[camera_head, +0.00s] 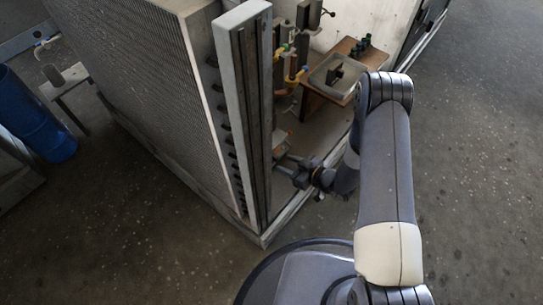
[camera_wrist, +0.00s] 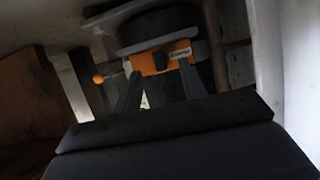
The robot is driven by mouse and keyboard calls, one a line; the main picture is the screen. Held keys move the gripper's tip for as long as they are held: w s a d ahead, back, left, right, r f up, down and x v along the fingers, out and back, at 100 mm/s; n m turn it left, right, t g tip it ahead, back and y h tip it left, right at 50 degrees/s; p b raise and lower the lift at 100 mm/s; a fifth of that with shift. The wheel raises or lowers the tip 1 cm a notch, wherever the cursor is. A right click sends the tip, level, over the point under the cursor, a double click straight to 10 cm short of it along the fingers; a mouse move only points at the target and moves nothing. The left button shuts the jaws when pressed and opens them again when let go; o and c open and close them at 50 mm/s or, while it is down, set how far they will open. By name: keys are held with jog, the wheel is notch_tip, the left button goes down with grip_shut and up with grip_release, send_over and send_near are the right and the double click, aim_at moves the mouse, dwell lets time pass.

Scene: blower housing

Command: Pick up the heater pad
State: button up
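I cannot pick out the heater pad with certainty in either view. My gripper (camera_head: 288,168) is low inside the open housing in the head view, beside the tall grey frame post. In the wrist view my gripper's two dark fingers (camera_wrist: 161,88) stand apart with a gap between them, and I see nothing clamped there. An orange part with a dark label (camera_wrist: 162,60) lies just beyond the fingertips, under a grey rounded body (camera_wrist: 155,27). Whether the fingers touch it cannot be told. A small pale block (camera_head: 281,150) sits just above my gripper in the head view.
The grey frame post (camera_head: 243,120) and ribbed housing panel (camera_head: 170,85) stand close to the left. A blue barrel (camera_head: 35,120) stands far left; open floor lies right.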

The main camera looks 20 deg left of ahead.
aim_at(278, 160)
jog(key=b+x, duration=0.1)
jog(key=x, duration=0.3)
jog(key=shift+w+a+f, duration=0.1)
jog(key=shift+w+a, duration=0.05)
jog(key=shift+a, duration=0.1)
jog(key=shift+c, duration=0.2)
grip_shut()
